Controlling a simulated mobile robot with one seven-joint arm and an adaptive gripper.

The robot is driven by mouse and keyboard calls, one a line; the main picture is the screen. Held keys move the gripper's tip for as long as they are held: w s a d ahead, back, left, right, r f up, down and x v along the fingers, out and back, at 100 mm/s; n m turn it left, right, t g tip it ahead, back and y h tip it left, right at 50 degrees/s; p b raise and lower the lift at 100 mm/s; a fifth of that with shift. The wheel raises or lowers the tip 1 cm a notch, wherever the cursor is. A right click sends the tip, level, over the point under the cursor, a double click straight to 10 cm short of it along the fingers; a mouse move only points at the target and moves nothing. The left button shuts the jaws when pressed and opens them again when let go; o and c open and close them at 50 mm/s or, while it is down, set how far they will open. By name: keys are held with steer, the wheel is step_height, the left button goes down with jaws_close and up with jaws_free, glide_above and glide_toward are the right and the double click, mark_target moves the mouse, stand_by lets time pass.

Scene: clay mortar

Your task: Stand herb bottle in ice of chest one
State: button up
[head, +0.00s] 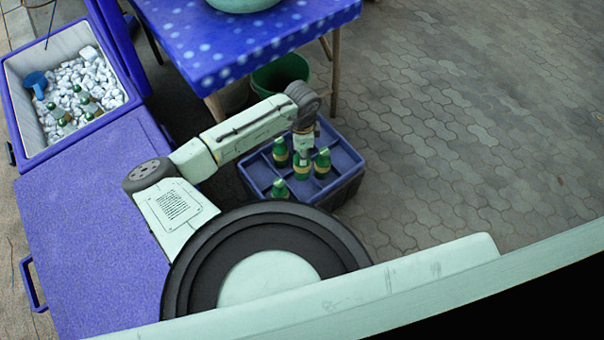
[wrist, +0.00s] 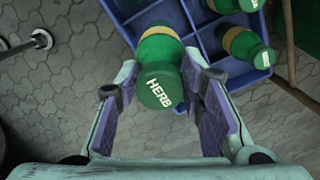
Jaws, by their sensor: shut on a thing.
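My gripper (head: 303,138) is over the blue crate, shut on a green bottle with a yellow band (head: 302,171). In the wrist view the bottle's cap (wrist: 160,90) reads HERB, between the two fingers of my gripper (wrist: 178,98). Its base is hidden, and I cannot tell whether it is clear of the crate. An open blue chest (head: 137,97) at the upper left holds white ice (head: 70,77). Several green-capped bottles (head: 83,97) stand in the ice. No label shows which chest is one.
The divided crate (head: 345,158) holds other green bottles (head: 279,152). A blue scoop (head: 36,82) lies in the ice. A flat blue lid-like surface (head: 85,215) lies before the chest. A spotted blue table (head: 250,40) and green bucket (head: 282,72) stand behind the crate. Paving at right is clear.

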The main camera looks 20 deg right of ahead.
steer(key=shift+r+p, duration=0.3)
steer(key=shift+r, duration=3.6)
steer(key=shift+c, duration=0.2)
